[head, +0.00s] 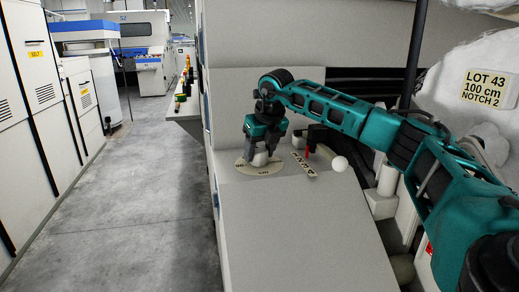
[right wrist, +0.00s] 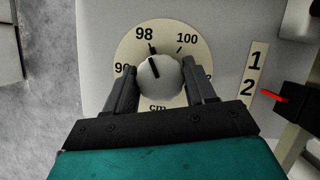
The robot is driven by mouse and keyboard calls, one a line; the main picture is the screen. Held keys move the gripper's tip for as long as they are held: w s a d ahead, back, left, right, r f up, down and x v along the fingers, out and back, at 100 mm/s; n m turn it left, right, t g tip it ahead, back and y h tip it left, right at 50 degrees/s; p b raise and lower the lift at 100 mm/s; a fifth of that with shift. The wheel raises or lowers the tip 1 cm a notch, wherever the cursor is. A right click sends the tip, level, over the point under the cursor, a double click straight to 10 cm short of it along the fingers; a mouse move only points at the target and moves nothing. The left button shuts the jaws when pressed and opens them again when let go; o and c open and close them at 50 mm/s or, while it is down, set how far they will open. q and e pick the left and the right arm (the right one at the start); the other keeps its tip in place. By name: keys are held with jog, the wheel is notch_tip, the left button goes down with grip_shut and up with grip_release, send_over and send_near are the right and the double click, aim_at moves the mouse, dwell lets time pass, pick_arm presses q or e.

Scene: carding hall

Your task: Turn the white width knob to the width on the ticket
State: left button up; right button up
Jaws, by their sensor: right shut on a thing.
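The white width knob (right wrist: 165,82) sits at the centre of a round cream dial (right wrist: 126,50) marked in cm. In the right wrist view its black pointer line points up and slightly left, at the 98 mark. The 100 mark is to the right of it. My right gripper (right wrist: 160,66) is shut on the knob, one finger on each side. In the head view the right gripper (head: 261,148) reaches down onto the dial (head: 246,168). The ticket (head: 488,88) on the white bulk at right reads LOT 43, 100 cm, NOTCH 2. My left gripper is out of view.
A notch strip (right wrist: 249,86) with numbers stands right of the dial; a black slider (right wrist: 290,97) has a red pointer near the 2. A clear concrete aisle (head: 130,190) runs along the left, past cabinets (head: 35,90).

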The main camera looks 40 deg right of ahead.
jog(key=m+h+p, duration=0.1)
jog(key=m+p, duration=0.1)
jog(key=m, duration=0.1)
jog(key=shift+r+m+p, duration=0.15)
jog(key=shift+m+p, duration=0.15)
jog(key=shift+p, duration=0.05)
jog(key=m+g+h+p, duration=0.1)
jog(key=m, duration=0.1)
jog(key=shift+a+m, duration=0.1)
jog(key=shift+m, duration=0.3)
jog(key=shift+m+g+h+p, duration=0.3)
jog(key=shift+m+p, duration=0.4)
jog(key=shift+m, duration=0.1)
jog(key=shift+m+g+p, duration=0.3)
jog(key=shift+m+p, duration=0.15)
jog(key=shift+m, duration=0.55)
jog(key=shift+m+h, duration=0.3)
jog(key=shift+m, duration=0.2)
jog(key=shift+f+p, duration=0.2)
jog(key=shift+p, duration=0.1)
jog(key=o, duration=1)
jog(key=shift+r, duration=0.1)
